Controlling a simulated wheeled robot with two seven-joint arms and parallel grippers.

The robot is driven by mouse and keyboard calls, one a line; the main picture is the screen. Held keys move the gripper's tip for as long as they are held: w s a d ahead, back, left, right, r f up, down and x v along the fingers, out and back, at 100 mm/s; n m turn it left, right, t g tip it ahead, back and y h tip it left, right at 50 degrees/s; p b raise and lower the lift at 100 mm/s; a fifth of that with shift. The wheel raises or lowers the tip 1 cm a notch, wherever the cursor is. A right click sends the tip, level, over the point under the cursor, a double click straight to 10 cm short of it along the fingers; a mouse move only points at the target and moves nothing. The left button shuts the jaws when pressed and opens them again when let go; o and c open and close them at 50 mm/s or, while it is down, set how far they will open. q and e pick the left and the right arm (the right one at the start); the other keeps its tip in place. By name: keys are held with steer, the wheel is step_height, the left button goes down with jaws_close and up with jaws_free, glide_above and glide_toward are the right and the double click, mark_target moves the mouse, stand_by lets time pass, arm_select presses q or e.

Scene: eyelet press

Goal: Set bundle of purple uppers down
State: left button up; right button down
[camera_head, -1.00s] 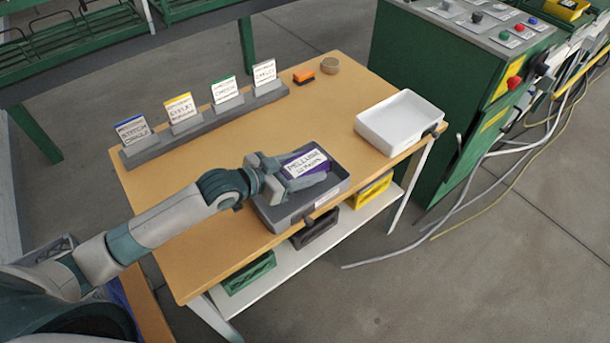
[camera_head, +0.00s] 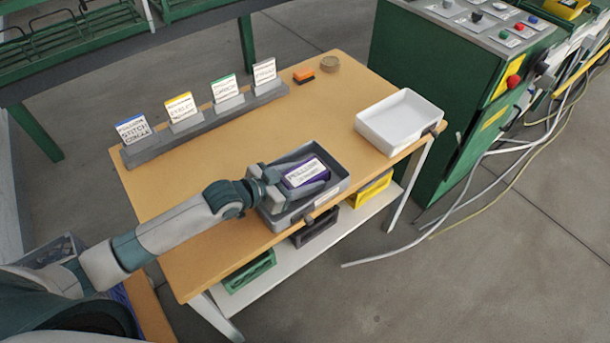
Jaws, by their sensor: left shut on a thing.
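The bundle of purple uppers (camera_head: 321,178) has a white lettered label on top and is in the grey tray (camera_head: 340,191) near the table's front edge. My left gripper (camera_head: 301,182) is shut on the bundle, reaching into the tray from the left. The fingers are partly hidden against the tray and bundle. I cannot tell whether the bundle touches the tray floor. My right gripper is not in view.
An empty white tray (camera_head: 374,133) is at the table's right end. A grey rack (camera_head: 195,132) with several label cards runs along the back. An orange-and-black block (camera_head: 303,76) and a round tan item (camera_head: 330,65) lie beyond it. The wooden tabletop (camera_head: 200,167) is clear between.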

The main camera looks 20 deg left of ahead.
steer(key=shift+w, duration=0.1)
arm_select(q)
steer(key=shift+f, duration=0.1)
steer(key=o, duration=1.3)
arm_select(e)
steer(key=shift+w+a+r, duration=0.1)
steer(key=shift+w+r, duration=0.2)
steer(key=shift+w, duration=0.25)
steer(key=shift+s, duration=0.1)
